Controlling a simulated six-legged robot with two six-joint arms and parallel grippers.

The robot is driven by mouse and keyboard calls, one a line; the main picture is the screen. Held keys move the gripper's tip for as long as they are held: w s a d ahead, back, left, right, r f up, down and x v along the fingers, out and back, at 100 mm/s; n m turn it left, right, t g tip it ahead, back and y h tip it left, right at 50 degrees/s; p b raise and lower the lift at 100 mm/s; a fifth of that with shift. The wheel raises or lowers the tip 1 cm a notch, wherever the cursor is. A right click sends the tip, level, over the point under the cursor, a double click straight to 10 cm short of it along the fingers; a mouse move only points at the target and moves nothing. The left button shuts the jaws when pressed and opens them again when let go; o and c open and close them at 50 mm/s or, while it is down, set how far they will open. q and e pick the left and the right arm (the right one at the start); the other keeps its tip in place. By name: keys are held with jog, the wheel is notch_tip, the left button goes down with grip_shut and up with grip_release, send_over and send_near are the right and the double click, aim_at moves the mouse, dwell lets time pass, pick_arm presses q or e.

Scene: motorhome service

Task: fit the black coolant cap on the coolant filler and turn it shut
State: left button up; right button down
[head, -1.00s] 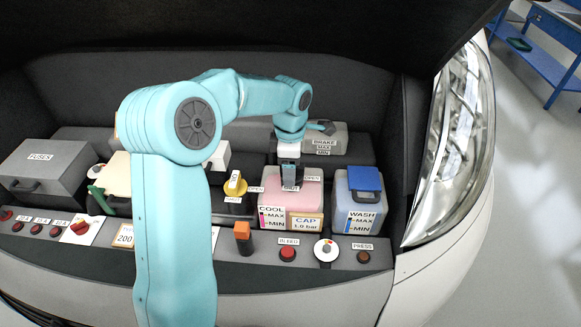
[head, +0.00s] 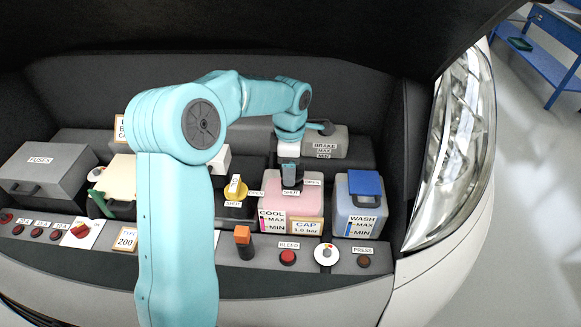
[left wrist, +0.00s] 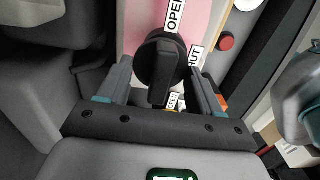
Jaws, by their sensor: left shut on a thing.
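The coolant tank (head: 287,207) is pink with a COOL label and stands right of centre in the head view. My left gripper (head: 290,174) points down at its top. In the left wrist view, the black coolant cap (left wrist: 161,62), round with a raised grip bar, sits between the fingers of my left gripper (left wrist: 160,75), which is shut on it. The cap is over the pink tank top, among OPEN and SHUT labels. The filler neck is hidden beneath it, so I cannot tell how fully it is seated. My right gripper is not in view.
A washer tank (head: 357,205) with a blue lid stands close on the right. A yellow knob (head: 236,188) is close on the left. The brake reservoir (head: 338,143) is behind. An orange-topped lever (head: 242,236) and a red BLEED button (head: 288,258) are in front.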

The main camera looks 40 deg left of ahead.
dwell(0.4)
pick_arm(q)
jog(key=shift+s+d+b, duration=0.25)
jog(key=shift+d+b, duration=0.05)
jog(key=shift+b, duration=0.05)
jog(key=shift+d+f+b, duration=0.1)
jog(key=shift+f+b, duration=0.2)
jog(key=shift+s+d+f+b, duration=0.2)
jog(key=shift+s+f+b, duration=0.05)
jog(key=shift+b, duration=0.1)
jog(key=shift+r+p, duration=0.4)
jog(key=shift+r, duration=0.1)
jog(key=shift+a+r, duration=0.1)
jog(key=shift+r, duration=0.05)
